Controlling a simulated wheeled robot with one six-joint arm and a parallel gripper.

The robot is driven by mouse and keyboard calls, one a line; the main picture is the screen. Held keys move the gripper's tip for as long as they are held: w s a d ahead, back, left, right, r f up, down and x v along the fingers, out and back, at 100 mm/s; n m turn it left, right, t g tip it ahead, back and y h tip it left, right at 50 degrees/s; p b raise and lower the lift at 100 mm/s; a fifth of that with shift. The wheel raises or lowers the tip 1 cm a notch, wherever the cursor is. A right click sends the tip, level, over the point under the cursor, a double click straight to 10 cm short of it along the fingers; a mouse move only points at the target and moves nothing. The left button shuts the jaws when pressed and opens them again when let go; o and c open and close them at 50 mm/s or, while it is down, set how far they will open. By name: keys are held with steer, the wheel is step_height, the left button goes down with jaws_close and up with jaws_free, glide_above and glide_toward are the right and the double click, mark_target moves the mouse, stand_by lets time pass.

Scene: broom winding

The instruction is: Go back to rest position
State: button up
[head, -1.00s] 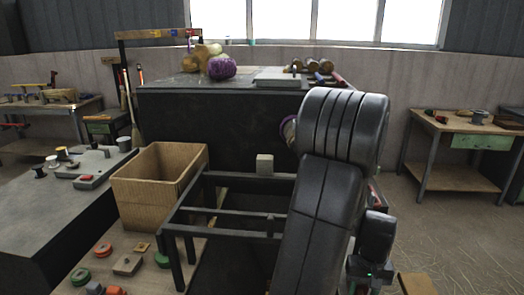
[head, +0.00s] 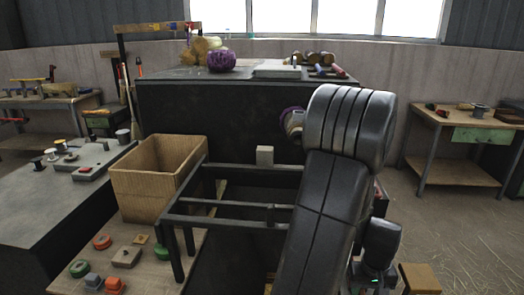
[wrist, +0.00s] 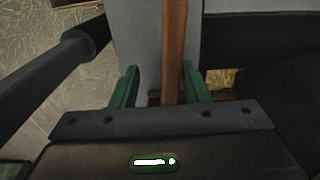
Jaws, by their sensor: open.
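My gripper (wrist: 158,85) shows in the wrist view as two green fingers standing apart. A brown wooden bar (wrist: 174,45) runs up the picture between them, nearer the right finger; I cannot tell whether it touches either one. A pale grey surface (wrist: 140,40) lies behind the bar. The fingers are hidden there.
A black frame (head: 225,204) stands beside a brown open box (head: 150,190) at left centre. A dark workbench (head: 215,112) stands behind. A grey-topped bench (head: 50,205) is at left, a wooden table (head: 460,122) at far right.

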step_height(320, 180, up, 8)
steer(key=p, duration=0.7)
steer(key=shift+r, duration=0.2)
steer(key=shift+a, duration=0.1)
